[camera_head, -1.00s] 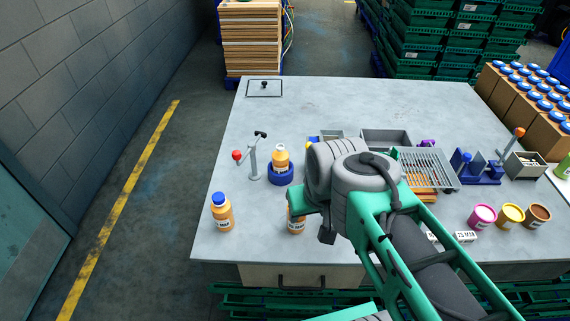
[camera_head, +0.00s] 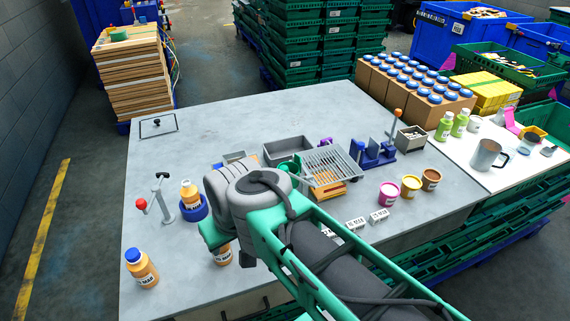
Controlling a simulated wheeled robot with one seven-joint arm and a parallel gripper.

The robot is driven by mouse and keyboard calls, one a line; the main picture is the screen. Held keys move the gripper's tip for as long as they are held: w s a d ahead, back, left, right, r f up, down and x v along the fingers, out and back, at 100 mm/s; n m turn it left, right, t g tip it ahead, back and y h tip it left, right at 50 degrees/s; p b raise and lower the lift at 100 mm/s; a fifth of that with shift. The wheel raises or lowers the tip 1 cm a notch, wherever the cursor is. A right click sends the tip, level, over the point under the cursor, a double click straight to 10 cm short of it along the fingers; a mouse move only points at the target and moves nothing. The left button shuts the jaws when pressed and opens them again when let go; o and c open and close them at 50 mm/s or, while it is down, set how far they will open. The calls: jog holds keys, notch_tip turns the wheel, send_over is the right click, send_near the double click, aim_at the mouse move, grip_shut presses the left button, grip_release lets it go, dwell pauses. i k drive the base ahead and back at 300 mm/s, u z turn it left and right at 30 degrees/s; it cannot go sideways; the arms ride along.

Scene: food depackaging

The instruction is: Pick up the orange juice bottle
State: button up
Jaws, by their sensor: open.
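An orange bottle with a blue cap and a white label (camera_head: 142,268) stands upright at the front left of the table. A second orange bottle (camera_head: 190,194) stands in a blue round holder (camera_head: 194,212) behind it. A third orange bottle (camera_head: 222,256) stands near the front edge, its top hidden by my gripper. My gripper (camera_head: 214,238) is open over or beside this third bottle; its fingertips are mostly hidden, and I cannot tell whether they touch it. The label text is too small to read surely.
A metal stand with a red knob (camera_head: 160,200) is left of the blue holder. A wire rack (camera_head: 330,163), grey bin (camera_head: 288,150) and pink, yellow and brown jars (camera_head: 389,194) lie to the right. The table's back half (camera_head: 250,115) is mostly clear.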

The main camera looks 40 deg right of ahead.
aim_at(190, 194)
jog(key=u, duration=0.25)
jog(key=k, duration=1.05)
jog(key=u, duration=1.2)
jog(key=i, duration=0.55)
jog(key=z, duration=0.7)
jog(key=i, duration=0.8)
jog(key=z, duration=0.85)
